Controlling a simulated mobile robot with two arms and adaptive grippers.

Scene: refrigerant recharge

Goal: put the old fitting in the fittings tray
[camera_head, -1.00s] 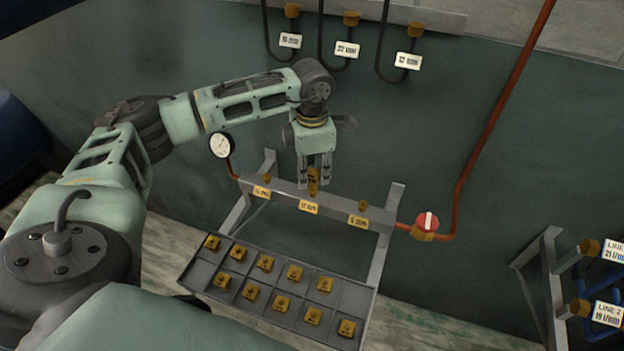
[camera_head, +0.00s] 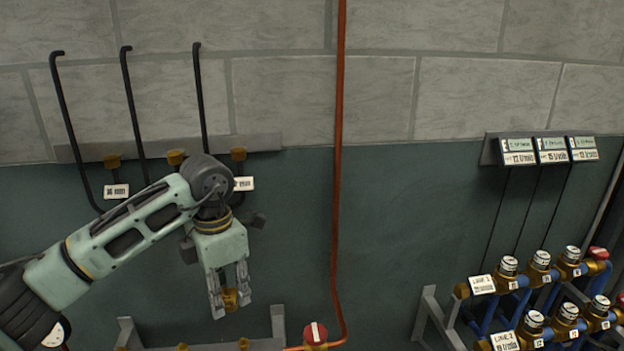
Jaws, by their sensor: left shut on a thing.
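My left gripper (camera_head: 230,290) is shut on a small brass fitting (camera_head: 230,300), which shows between its fingertips. The fittings tray is out of this view. My right gripper is not in view.
A red-handled valve (camera_head: 316,334) joins a copper pipe (camera_head: 338,180) running up the wall. At right, a valve rack (camera_head: 508,267) stands below several labelled displays (camera_head: 551,150).

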